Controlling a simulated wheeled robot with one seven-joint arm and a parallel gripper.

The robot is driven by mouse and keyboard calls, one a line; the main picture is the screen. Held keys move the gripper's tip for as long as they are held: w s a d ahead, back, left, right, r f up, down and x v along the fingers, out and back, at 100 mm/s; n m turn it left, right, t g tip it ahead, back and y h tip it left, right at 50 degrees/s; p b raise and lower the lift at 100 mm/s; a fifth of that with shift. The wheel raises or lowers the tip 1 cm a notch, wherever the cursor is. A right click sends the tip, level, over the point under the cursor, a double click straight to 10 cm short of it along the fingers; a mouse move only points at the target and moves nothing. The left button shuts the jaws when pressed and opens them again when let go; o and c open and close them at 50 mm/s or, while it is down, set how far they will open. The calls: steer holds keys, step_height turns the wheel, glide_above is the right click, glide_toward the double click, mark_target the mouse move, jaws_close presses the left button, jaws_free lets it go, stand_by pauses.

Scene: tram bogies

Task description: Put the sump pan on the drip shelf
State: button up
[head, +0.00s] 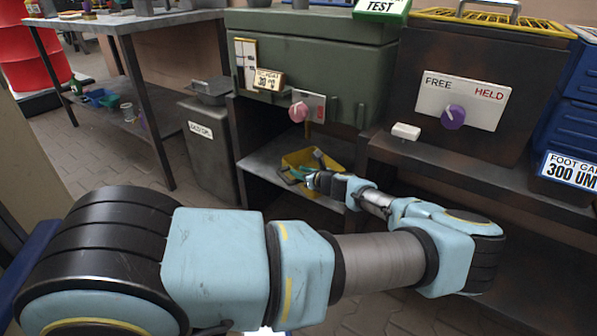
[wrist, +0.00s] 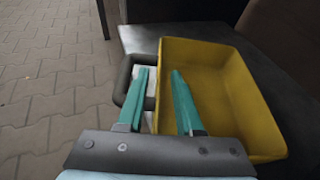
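The sump pan is a yellow open tray (wrist: 228,85) with a dark loop handle (wrist: 124,80) on its left side in the wrist view. In the head view the pan (head: 299,158) is at the front of the grey shelf (head: 262,160) under the green cabinet, partly hidden by my gripper. My gripper (wrist: 160,72) has teal fingers spread apart. One finger is over the pan's interior and the other is over the handle, with the pan's near wall between them. A gap shows between the fingers. Whether either touches the pan is unclear. My gripper (head: 300,175) is small in the head view.
A grey lidded bin (head: 210,140) stands left of the shelf. The green cabinet (head: 310,50) with a pink knob (head: 298,112) is above it. A dark ledge (head: 440,165) with a white block (head: 406,131) is to the right. Paved floor lies in front.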

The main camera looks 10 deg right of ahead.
steer(key=p+v, duration=0.1)
steer(key=v, duration=1)
steer(key=s+a+n+g+y, duration=0.1)
steer(key=s+a+n+g, duration=0.2)
steer(key=a+n+g, duration=0.35)
steer(key=s+a+n+g+y, duration=0.15)
steer(key=a+n+g, duration=0.25)
steer(key=a+n, duration=0.6)
steer(key=s+a+r+n+h, duration=0.3)
steer(key=s+a+r+n, duration=0.2)
steer(key=r, duration=0.5)
steer(key=s+a+r+n+g+h, duration=0.1)
steer(key=s+a+r+n+h, duration=0.3)
steer(key=r+n, duration=0.5)
steer(key=shift+s+a+r, duration=0.9)
steer(key=shift+s+a, duration=0.1)
steer(key=shift+a, duration=0.15)
steer(key=shift+h, duration=0.25)
step_height(320, 180, up, 26)
steer(key=p, duration=2.6)
steer(key=shift+f, duration=0.2)
